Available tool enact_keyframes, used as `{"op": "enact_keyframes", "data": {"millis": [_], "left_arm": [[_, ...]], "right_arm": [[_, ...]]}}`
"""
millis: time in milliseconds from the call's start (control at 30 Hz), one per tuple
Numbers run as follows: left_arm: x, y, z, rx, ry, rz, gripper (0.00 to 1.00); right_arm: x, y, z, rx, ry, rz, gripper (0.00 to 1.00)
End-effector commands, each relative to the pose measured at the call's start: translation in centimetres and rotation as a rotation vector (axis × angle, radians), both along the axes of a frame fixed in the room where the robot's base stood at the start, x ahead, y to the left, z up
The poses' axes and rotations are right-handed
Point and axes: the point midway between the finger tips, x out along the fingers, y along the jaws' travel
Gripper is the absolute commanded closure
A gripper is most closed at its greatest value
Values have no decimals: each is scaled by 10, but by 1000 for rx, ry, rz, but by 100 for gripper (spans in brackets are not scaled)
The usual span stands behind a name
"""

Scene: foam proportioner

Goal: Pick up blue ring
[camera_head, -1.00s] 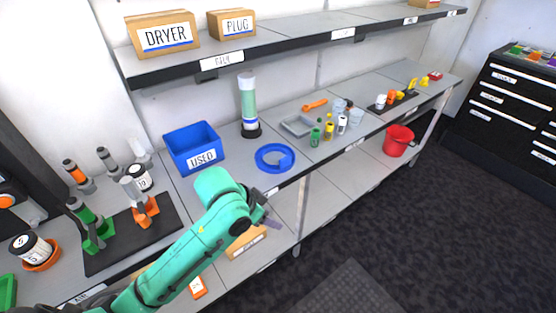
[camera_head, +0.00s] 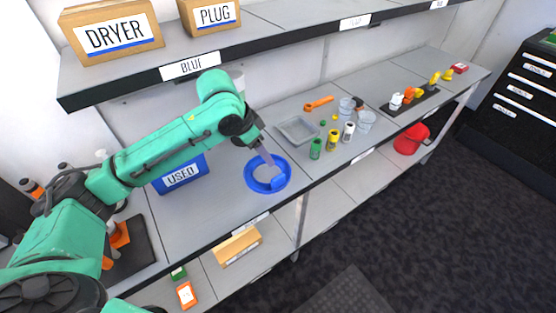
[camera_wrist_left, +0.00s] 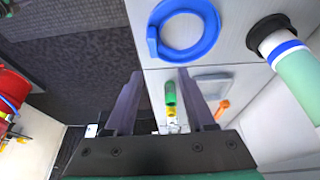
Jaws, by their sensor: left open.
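The blue ring (camera_head: 250,178) lies flat on the grey workbench, near its front edge and just right of the blue USED bin. It also shows in the left wrist view (camera_wrist_left: 208,16) at the top, with a small block on its rim. My left gripper (camera_head: 268,163) is above the ring in the head view, its fingers pointing down toward it. In the left wrist view the two fingers (camera_wrist_left: 158,76) are spread apart with nothing between them, and the ring lies beyond their tips. My right gripper is not in view.
The blue USED bin (camera_head: 182,177) stands left of the ring, partly behind my arm. A grey tray (camera_head: 297,130) and several small bottles (camera_head: 332,140) are to the right. A shelf (camera_head: 190,67) overhangs the back.

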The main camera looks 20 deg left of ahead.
Motion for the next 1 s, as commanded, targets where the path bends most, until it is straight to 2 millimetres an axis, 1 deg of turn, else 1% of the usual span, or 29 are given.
{"op": "enact_keyframes", "data": {"millis": [67,100,167,200,300,400,467,600,700,800,933,967,1000], "left_arm": [[3,-4,-13,1,6,0,45],[5,-6,-22,0,8,-1,45],[10,-11,-37,1,7,-1,45],[13,-14,-47,0,7,-2,45],[20,-19,-68,0,5,-1,45],[24,-22,-80,1,2,0,45],[27,-24,-87,0,3,-1,45],[37,-31,-109,1,3,-2,45],[41,-34,-126,2,2,-2,45],[42,-35,-130,1,-1,-3,45],[42,-35,-130,1,-1,-3,45],[42,-35,-130,1,-1,-3,56],[42,-35,-130,1,0,-3,72]], "right_arm": [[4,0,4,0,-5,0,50],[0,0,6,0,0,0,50],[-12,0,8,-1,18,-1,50],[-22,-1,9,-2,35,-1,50],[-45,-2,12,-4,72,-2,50],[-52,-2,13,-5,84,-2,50],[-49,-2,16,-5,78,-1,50],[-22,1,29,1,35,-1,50],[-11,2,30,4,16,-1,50],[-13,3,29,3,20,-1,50],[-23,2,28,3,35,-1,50],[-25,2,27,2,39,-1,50],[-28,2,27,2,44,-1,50]]}}
